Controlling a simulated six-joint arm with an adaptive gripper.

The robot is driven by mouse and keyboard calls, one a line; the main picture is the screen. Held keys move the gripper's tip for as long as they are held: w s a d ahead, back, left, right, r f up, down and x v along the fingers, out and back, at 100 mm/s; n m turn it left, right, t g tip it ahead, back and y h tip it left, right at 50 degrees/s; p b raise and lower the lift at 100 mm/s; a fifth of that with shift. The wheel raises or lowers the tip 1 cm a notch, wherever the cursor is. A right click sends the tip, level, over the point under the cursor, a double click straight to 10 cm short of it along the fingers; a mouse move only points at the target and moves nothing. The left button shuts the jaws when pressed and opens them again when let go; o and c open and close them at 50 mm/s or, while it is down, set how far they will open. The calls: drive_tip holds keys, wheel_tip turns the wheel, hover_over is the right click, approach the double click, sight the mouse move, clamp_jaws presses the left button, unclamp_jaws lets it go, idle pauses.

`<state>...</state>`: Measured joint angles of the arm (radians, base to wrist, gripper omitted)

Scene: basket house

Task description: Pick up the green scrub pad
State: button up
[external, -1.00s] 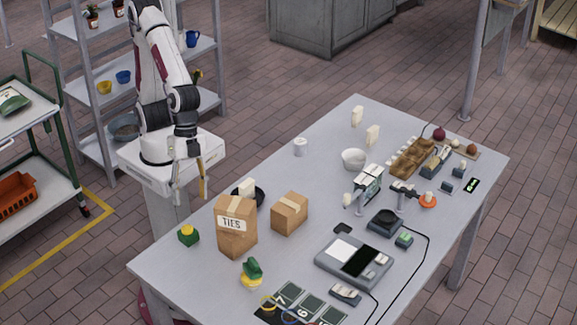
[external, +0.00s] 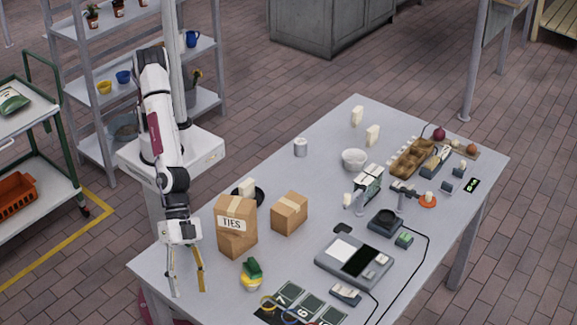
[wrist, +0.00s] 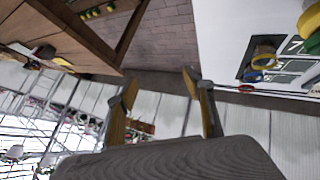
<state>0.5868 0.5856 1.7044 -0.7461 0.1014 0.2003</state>
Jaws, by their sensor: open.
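A green pad (external: 253,266) rests on a yellow and white thing (external: 250,283) near the front of the table, right of the arm. Green and yellow edges of what may be the same pile show at the right edge of the wrist view. My gripper (external: 188,290) is open and empty, pointing down at the table's left corner, left of the green pad and apart from it. Its two fingers (wrist: 161,82) stand apart in the wrist view with nothing between them. A second green and yellow thing, seen earlier at the left corner, is hidden behind my gripper.
Brown cartons (external: 238,241), the upper part marked TIES, stand between my gripper and a small box (external: 289,213). Coloured rings (external: 268,302) lie on dark numbered squares (external: 312,302) at the front. A grey scale-like device (external: 352,262) lies to the right. Bare tabletop (external: 222,291) surrounds the pad's left.

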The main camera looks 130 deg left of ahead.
sight(250, 264)
drive_tip(key=w+d+f+n+t+y, duration=0.2)
drive_tip(key=w+d+f+n+t, duration=0.15)
drive_tip(key=w+d+f, duration=0.4)
drive_tip(key=w+a+f+n+t+y, duration=0.1)
drive_tip(key=a+y, duration=0.2)
drive_tip(key=w+a+f+n+y, duration=0.1)
drive_tip(key=a+f+n+y, duration=0.1)
drive_tip(key=a+y, duration=0.1)
drive_tip(key=w+a+f+n+t+y, duration=0.1)
drive_tip(key=a+f+n+y, duration=0.1)
drive_tip(key=a+y, duration=0.1)
drive_tip(key=shift+w+a+n+t, duration=0.25)
drive_tip(key=shift+t, duration=0.1)
drive_tip(key=a+y, duration=0.1)
drive_tip(key=s+a+n+g+y, duration=0.1)
drive_tip(key=a, duration=0.1)
drive_tip(key=s+a+n+y, duration=0.1)
drive_tip(key=a, duration=0.1)
drive_tip(key=shift+s+g+y, duration=0.25)
drive_tip(key=shift+g+y, duration=0.05)
drive_tip(key=s+a+r+n+g+y, duration=0.3)
drive_tip(key=s+a+r+g+y, duration=0.2)
drive_tip(key=s+a, duration=0.2)
drive_tip(key=shift+s+a+g+y, duration=0.2)
drive_tip(key=shift+s+g+y, duration=0.1)
drive_tip(key=shift+s, duration=0.75)
drive_tip(key=shift+r, duration=0.1)
drive_tip(key=shift+x, duration=1.3)
